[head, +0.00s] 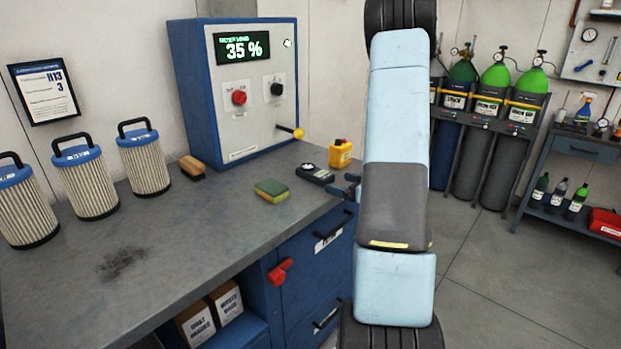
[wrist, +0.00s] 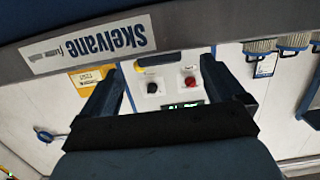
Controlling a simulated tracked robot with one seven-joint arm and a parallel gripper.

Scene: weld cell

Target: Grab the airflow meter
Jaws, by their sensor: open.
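The likely airflow meter is a small dark handheld device (head: 317,173) with a round light dial, lying on the grey bench near its right edge in the head view. My gripper (head: 351,186) is at the bench edge, just right of the device, partly hidden behind my arm. In the wrist view, which is upside down, my gripper (wrist: 162,72) shows two dark fingers spread apart with nothing held between them. I cannot make out the device in the wrist view.
A yellow container (head: 340,154) stands just behind the device, and a green-yellow sponge (head: 272,190) lies left of it. A blue control box (head: 237,90) stands at the back with a yellow-tipped lever. Several filters line the left.

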